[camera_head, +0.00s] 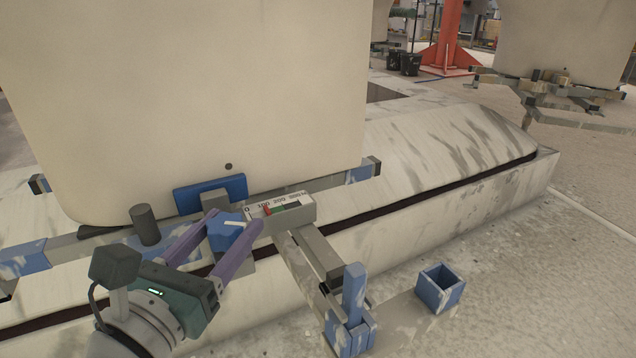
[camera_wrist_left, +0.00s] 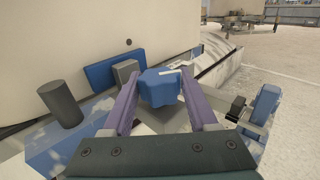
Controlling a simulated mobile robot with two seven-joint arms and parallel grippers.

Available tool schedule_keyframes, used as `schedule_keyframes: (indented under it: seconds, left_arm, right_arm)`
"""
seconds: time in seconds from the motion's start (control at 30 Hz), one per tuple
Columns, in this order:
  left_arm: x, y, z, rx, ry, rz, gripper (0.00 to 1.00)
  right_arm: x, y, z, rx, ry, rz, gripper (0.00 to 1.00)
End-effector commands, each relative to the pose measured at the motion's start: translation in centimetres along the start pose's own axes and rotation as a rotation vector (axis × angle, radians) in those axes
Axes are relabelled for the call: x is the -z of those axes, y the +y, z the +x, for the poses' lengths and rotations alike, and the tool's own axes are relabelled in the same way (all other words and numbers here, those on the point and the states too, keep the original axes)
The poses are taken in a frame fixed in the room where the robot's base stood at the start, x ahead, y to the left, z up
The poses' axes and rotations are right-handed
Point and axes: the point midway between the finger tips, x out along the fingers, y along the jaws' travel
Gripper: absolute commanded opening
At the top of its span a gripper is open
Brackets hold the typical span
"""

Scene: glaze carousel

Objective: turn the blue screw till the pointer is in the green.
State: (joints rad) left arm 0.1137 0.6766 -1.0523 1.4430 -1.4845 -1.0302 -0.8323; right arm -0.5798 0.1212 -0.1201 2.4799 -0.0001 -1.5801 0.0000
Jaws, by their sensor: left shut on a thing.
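The blue screw (camera_head: 229,232) is a faceted blue knob with a white mark line on its face. It sits in front of the large cream panel, just left of the gauge. The gauge (camera_head: 296,210) is a pale box with a number scale and a slot. A small red part, apparently the pointer (camera_head: 267,209), shows at the left end of the green band (camera_head: 279,208); the exact overlap is too small to tell. My left gripper (camera_head: 229,244) has its purple fingers on either side of the screw, shut on it. The wrist view shows the screw (camera_wrist_left: 159,88) between both fingertips.
A dark grey cylinder (camera_head: 145,225) stands left of the screw, near my left finger. A blue block (camera_head: 210,193) is fixed on the panel behind. A blue post (camera_head: 353,292) and an open blue square box (camera_head: 439,288) are at lower right. Grey floor is free at right.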

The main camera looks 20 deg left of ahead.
Motion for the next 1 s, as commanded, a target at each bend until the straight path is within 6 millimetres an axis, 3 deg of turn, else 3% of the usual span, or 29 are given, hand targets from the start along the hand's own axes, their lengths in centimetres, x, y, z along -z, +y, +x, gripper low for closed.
schedule_keyframes:
  seconds: [0.3,0.83,0.87,1.0]
  left_arm:
    - [0.04,0.08,0.03,0.12,-0.003,0.002,0.03]
    - [-0.08,0.02,0.05,0.143,-0.003,0.0,0.03]
    - [-0.08,0.02,0.05,0.142,-0.003,0.0,0.62]
    - [-0.07,0.02,0.06,0.142,-0.003,0.0,0.78]
  right_arm:
    - [-0.26,0.0,0.82,-0.001,0.0,-0.001,0.89]
    - [-0.28,-0.01,0.87,-0.001,0.0,-0.001,0.89]
    - [-0.28,-0.01,0.87,-0.001,0.0,-0.001,0.89]
    - [-0.28,-0.01,0.87,-0.001,0.0,0.0,0.89]
